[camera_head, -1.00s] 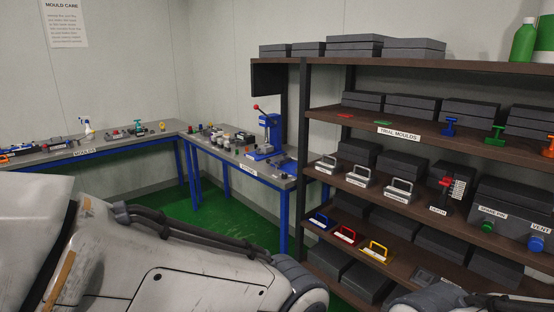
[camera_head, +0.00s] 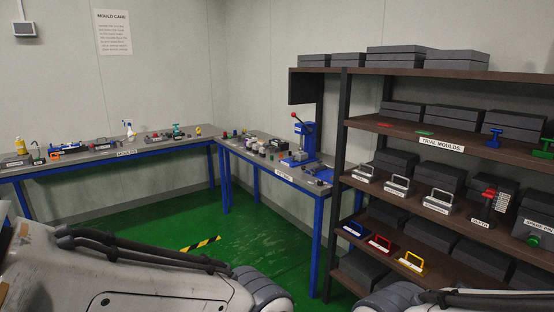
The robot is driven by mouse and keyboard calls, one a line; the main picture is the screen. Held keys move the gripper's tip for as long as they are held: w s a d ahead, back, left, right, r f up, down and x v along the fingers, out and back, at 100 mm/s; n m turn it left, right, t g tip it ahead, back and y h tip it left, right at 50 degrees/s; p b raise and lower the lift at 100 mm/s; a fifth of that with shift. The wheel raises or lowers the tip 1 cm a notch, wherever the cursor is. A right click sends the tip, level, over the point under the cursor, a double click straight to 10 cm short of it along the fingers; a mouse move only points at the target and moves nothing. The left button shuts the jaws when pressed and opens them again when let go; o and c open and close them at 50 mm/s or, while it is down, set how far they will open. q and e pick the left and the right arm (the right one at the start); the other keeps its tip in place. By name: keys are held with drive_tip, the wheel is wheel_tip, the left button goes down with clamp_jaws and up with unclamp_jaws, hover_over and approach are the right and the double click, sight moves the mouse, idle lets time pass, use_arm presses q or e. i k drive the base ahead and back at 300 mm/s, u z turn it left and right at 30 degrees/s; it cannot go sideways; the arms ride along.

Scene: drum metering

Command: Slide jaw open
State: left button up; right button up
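No jaw that I can single out shows clearly; the small tools on the benches are too far off to tell. A blue press (camera_head: 302,140) with a red-tipped lever stands on the right bench (camera_head: 262,168). A vice-like teal and grey device (camera_head: 177,131) sits on the left bench (camera_head: 98,155) near the corner. My two arms fill the bottom of the view, but both grippers are outside it.
A brown shelf rack (camera_head: 425,142) labelled "TRIAL MOULDS" on the right holds dark boxes and coloured-handled pieces. A spray bottle (camera_head: 129,130) stands on the left bench.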

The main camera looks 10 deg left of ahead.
sight(320, 167)
drive_tip(key=u, duration=0.6)
drive_tip(key=i, duration=1.2)
drive_tip(key=u, duration=0.3)
drive_tip(key=i, duration=1)
drive_tip(key=z, duration=0.95)
drive_tip(key=i, duration=0.8)
drive_tip(key=z, duration=0.8)
